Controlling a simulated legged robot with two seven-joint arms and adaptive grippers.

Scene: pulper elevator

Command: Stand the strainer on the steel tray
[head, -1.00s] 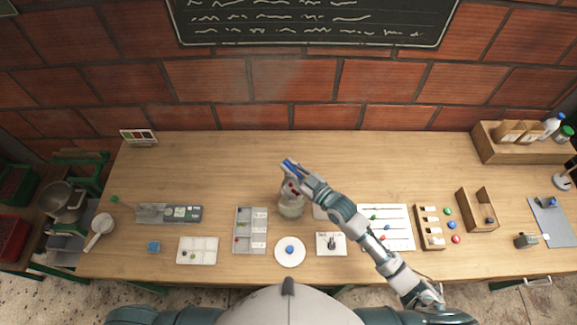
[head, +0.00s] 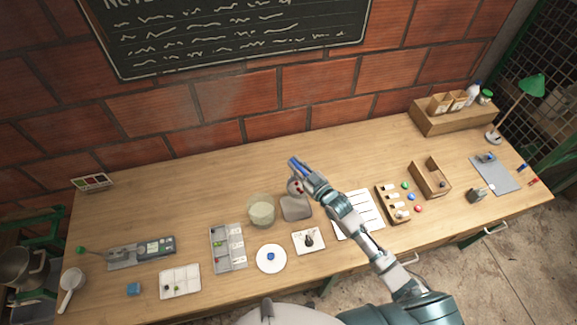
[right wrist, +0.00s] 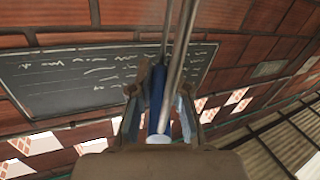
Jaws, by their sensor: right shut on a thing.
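My right gripper (head: 303,175) is shut on the blue handle (head: 293,163) of the strainer. The handle also shows between the fingers in the right wrist view (right wrist: 157,105), with thin metal rods passing close to the camera. The strainer's basket (head: 296,187) hangs below the gripper with red bits showing in it, partly hidden by the gripper. The grey steel tray (head: 296,209) lies on the table just below the basket in the head view; the strainer appears held above it, but the gap is hard to judge. My left gripper is not in view.
A glass jar with cloudy contents (head: 261,210) stands just left of the tray. In front are a white plate (head: 271,259) and a white card with a dark item (head: 309,241). A compartment tray (head: 228,248) stands further left.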

